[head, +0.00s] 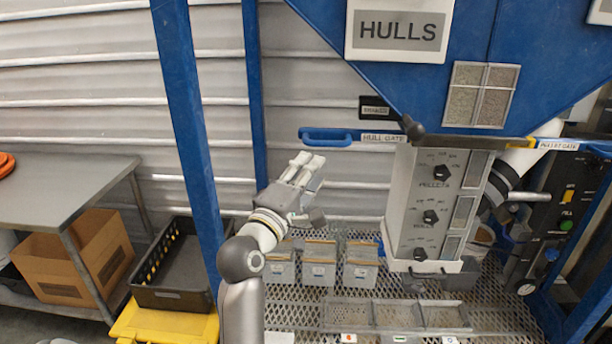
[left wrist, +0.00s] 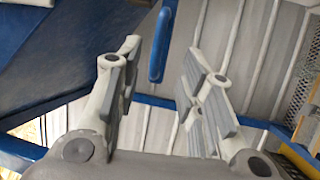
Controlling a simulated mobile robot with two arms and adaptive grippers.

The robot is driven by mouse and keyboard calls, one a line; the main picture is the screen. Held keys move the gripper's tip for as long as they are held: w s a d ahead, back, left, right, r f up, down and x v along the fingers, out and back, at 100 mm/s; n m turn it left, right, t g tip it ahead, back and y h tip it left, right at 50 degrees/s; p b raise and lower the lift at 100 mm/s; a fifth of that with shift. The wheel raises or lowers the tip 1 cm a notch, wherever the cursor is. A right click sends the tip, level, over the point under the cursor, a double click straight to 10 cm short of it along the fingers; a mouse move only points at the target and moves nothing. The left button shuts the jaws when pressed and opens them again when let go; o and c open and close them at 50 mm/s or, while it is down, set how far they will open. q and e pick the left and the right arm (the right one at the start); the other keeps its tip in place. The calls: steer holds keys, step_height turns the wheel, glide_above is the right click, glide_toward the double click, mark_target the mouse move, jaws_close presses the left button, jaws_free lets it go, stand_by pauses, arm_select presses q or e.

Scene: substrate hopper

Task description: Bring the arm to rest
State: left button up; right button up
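My left gripper (head: 306,168) is raised in front of the corrugated wall, just below the blue hull gate handle (head: 326,137). Its fingers are apart with nothing between them, as the left wrist view (left wrist: 165,85) also shows. A blue bar, seemingly that handle (left wrist: 162,45), shows beyond the fingertips there, apart from them. Part of my right arm (head: 508,170) shows at the right behind the grey control panel. Its gripper end is largely hidden and its fingers cannot be made out.
The blue hopper (head: 450,85) and grey control panel (head: 436,205) stand right of my left gripper. Small bins (head: 319,264) sit on the mesh deck (head: 300,318) below. A blue post (head: 188,130), black crate (head: 172,293) and metal table (head: 60,190) stand left.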

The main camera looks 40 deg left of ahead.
arm_select(q)
steer(key=shift+s+d, duration=0.1)
steer(key=shift+s, duration=0.25)
steer(key=shift+f, duration=0.1)
